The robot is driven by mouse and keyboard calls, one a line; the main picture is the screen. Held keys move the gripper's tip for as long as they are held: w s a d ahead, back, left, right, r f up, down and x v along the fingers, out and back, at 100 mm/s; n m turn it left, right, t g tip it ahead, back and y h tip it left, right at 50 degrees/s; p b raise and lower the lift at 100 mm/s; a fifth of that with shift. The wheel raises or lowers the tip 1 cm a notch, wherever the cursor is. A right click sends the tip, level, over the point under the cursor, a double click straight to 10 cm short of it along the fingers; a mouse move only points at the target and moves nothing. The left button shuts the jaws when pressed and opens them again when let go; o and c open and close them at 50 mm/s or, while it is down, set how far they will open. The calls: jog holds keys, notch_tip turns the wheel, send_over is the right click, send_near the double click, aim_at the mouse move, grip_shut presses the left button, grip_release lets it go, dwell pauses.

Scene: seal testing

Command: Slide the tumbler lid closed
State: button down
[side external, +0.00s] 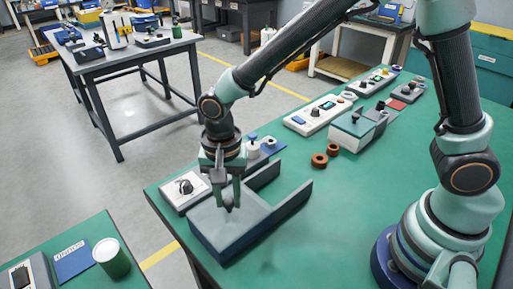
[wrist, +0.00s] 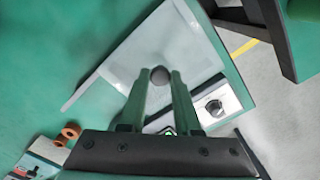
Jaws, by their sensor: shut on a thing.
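The tumbler lid (side external: 222,218) is a flat grey panel with a small dark round knob, on top of a dark blue box-like body (side external: 218,245) near the table's front left edge. Two dark rails (side external: 296,199) extend from the body toward the back right, with a gap between them. In the wrist view the lid (wrist: 187,48) is a pale tilted panel and the knob (wrist: 160,75) shows at the fingertips. My gripper (side external: 228,203) points down and is shut on the knob; it also shows in the wrist view (wrist: 160,80). The fingers partly hide the knob.
A white dial box (side external: 180,192) stands close to the left of the body. Small white parts on a blue base (side external: 262,150) stand just behind. Brown rings (side external: 320,160) and a grey-topped box (side external: 352,128) lie farther right.

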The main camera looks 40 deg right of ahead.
aim_at(227, 202)
jog(key=shift+a, duration=0.3)
jog(key=c, duration=0.9)
grip_release()
jog(key=o, duration=0.3)
jog(key=shift+d, duration=0.1)
jog(key=shift+r, duration=0.1)
notch_tip(227, 202, up, 12)
